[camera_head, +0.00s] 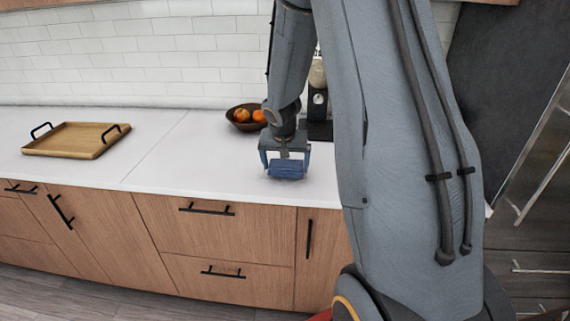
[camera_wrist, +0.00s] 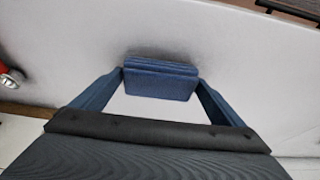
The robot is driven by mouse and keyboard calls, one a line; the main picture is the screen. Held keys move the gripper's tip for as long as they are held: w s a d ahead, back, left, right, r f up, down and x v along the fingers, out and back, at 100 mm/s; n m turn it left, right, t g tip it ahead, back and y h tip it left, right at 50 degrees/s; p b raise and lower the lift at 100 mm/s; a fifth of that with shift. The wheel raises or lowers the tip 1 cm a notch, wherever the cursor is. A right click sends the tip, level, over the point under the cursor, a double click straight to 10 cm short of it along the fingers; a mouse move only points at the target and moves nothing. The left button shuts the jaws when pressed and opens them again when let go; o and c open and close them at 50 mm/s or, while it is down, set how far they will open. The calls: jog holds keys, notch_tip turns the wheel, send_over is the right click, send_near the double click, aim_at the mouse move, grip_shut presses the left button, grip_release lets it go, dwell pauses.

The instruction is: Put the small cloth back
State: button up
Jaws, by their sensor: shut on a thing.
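The small cloth (camera_head: 287,170) is a blue folded piece near the front edge of the white counter. My gripper (camera_head: 286,163) points down and is shut on it, one finger at each side. In the wrist view the folded cloth (camera_wrist: 160,80) shows its stacked layers between the two blue fingers of my gripper (camera_wrist: 160,86). I cannot tell whether the cloth touches the counter or hangs just above it. My arm hides part of the counter to the right.
A wooden tray (camera_head: 62,150) with black handles sits on the counter at left. A dark bowl (camera_head: 240,126) with oranges (camera_head: 242,115) stands behind my gripper, beside a dark appliance (camera_head: 319,130). The counter (camera_head: 190,155) between tray and gripper is clear. Drawers with black handles (camera_head: 207,211) lie below.

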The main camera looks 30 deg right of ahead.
jog(key=shift+f+b, duration=0.6)
jog(key=shift+b, duration=0.15)
jog(key=o, duration=1.1)
jog(key=shift+v, duration=3.95)
jog(key=s+a+f+n+g+y+b, duration=0.1)
jog(key=s+a+n, duration=0.2)
jog(key=s+a, duration=0.4)
jog(key=s+a+f+n+g+y+b, duration=0.1)
jog(key=s+a+f+n+b, duration=0.1)
jog(key=s+a, duration=0.6)
jog(key=s+n, duration=0.1)
jog(key=s, duration=0.3)
jog(key=shift+f+n, duration=0.35)
jog(key=shift+n, duration=0.05)
